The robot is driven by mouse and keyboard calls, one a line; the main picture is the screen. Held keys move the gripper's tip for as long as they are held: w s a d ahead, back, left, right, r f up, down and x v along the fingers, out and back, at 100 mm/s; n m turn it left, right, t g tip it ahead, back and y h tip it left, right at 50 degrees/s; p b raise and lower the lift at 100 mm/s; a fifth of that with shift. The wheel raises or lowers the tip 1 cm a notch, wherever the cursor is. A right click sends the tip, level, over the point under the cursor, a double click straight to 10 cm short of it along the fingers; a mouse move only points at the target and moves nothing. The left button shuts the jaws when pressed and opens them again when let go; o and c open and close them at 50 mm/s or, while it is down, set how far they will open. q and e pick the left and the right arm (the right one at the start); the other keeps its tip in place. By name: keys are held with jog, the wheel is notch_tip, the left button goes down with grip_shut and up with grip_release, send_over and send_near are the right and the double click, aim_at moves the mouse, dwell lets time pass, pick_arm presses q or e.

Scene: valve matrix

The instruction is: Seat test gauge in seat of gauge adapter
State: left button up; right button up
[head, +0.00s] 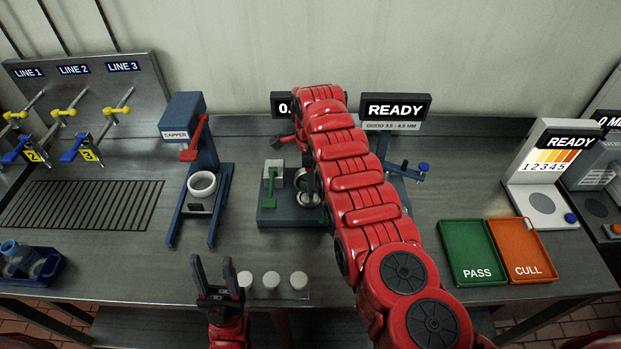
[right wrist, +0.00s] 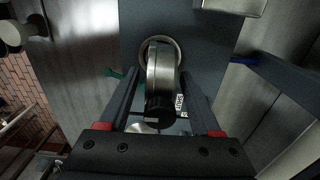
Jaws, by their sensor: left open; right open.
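The test gauge (right wrist: 160,70) shows in the right wrist view as a silver disc seen nearly edge-on, with a black cylindrical part at its near end. It stands at a round metal ring (right wrist: 143,50), apparently the adapter's seat, in a grey-blue base. I cannot tell how deep it sits. My right gripper (right wrist: 157,92) is open, its fingers on either side of the gauge. In the head view the base (head: 268,217) is partly covered by my right arm, which mostly hides gauge and gripper. My left gripper (head: 212,265) is open and empty near the bench's front edge.
A blue capper (head: 183,123) stands left of the base. White caps (head: 271,280) sit by my left gripper. A blue lever (head: 423,168) juts out right of the base. The green PASS tray (head: 468,235) and orange CULL tray (head: 536,237) lie to the right.

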notch_tip(320, 180, up, 7)
jog(key=b, duration=0.3)
jog(key=shift+r, duration=0.1)
notch_tip(320, 180, up, 4)
jog(key=shift+a+f+p, duration=0.1)
jog(key=shift+p, duration=0.7)
jog(key=shift+s+r, duration=0.1)
jog(key=shift+r, duration=0.25)
jog(key=shift+f, duration=0.1)
